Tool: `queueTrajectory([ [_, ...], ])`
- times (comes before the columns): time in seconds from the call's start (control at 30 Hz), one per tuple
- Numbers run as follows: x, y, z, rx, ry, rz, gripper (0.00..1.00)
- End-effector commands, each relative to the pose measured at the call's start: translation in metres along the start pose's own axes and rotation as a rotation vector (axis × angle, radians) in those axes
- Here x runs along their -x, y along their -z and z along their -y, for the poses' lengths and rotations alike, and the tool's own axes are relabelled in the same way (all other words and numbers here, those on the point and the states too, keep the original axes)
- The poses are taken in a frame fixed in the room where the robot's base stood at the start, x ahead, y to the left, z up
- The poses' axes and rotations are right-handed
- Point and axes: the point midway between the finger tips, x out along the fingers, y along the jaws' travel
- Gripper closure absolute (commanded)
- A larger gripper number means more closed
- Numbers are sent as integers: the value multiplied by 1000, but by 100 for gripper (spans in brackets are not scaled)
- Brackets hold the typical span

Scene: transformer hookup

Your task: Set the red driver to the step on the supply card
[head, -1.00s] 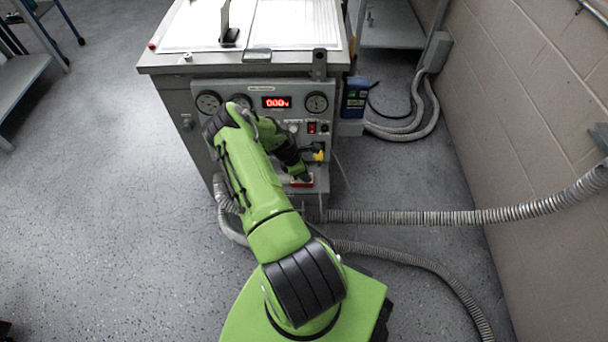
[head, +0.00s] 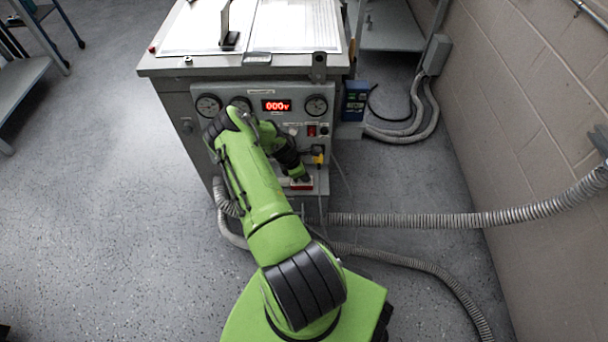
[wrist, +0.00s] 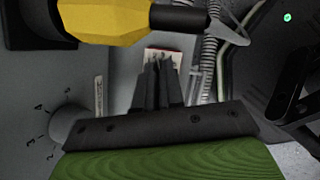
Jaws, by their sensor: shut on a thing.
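My gripper (wrist: 157,84) is low at the front of the grey test bench, fingers together, beside a red and white holder (head: 302,184). That red and white piece also shows past the fingertips in the wrist view (wrist: 164,54). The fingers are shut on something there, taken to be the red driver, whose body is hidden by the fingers. A dial knob (wrist: 69,123) with printed marks around it is left of my gripper in the wrist view. No supply card can be read.
The grey bench (head: 182,105) carries round gauges, a red display (head: 277,105) showing zeros and a red switch (head: 312,130). A yellow tool or plug with a black end (wrist: 120,20) is close to my gripper. Grey hoses (head: 440,217) cross the floor at right.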

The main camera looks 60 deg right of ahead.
Motion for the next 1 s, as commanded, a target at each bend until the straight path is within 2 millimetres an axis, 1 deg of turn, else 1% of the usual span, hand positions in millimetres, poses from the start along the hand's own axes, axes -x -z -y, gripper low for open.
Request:
queueTrajectory([
  [0.87, 1, 2, -1, 2, -3, -4, 100],
  [0.9, 1, 2, -1, 2, -3, -4, 89],
  [0.97, 1, 2, -1, 2, -3, -4, 80],
  [1.0, 1, 2, -1, 1, -3, -3, 74],
])
